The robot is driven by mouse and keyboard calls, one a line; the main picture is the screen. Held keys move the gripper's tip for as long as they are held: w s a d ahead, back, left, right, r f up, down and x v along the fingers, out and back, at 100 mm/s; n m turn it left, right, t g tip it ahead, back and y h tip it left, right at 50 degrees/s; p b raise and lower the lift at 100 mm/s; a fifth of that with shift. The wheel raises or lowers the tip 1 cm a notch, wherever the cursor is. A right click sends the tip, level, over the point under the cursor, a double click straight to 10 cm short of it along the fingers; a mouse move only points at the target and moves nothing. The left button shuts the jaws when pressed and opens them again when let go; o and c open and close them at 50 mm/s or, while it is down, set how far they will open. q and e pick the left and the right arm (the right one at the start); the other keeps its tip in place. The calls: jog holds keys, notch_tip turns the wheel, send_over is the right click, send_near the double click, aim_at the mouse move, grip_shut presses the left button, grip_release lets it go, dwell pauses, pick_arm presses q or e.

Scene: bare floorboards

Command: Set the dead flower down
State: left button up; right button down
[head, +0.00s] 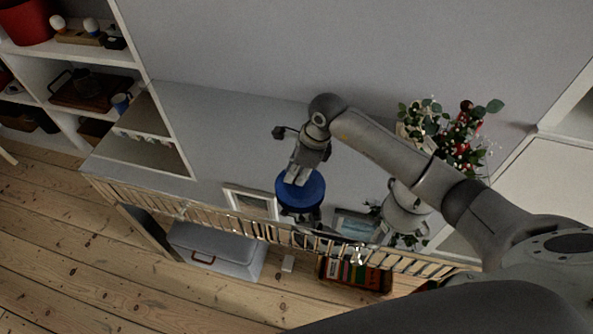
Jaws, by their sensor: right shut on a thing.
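My right arm reaches in from the right, and its gripper (297,180) points down over the white surface, just above a round blue thing (302,192). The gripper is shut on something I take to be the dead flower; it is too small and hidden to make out. I cannot tell whether the gripper touches the blue thing. A bunch of red flowers and green leaves (455,135) stands at the right, partly behind my arm. A pale vase (407,212) shows below my forearm. My left gripper is not in view.
A picture frame (250,203) stands left of the blue thing, and another frame (355,224) right of it. A slatted rail (215,215) runs along the front. A grey box (216,252) and a crate of books (353,274) sit below. The surface's left part is clear.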

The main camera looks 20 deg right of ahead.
jog(key=shift+f, duration=0.2)
jog(key=c, duration=1.4)
grip_release()
jog(key=shift+r, duration=0.15)
jog(key=shift+r+p, duration=0.3)
jog(key=shift+p, duration=0.05)
jog(key=shift+r+p, duration=0.4)
jog(key=shift+b+v, duration=1.3)
jog(key=shift+v, duration=4.45)
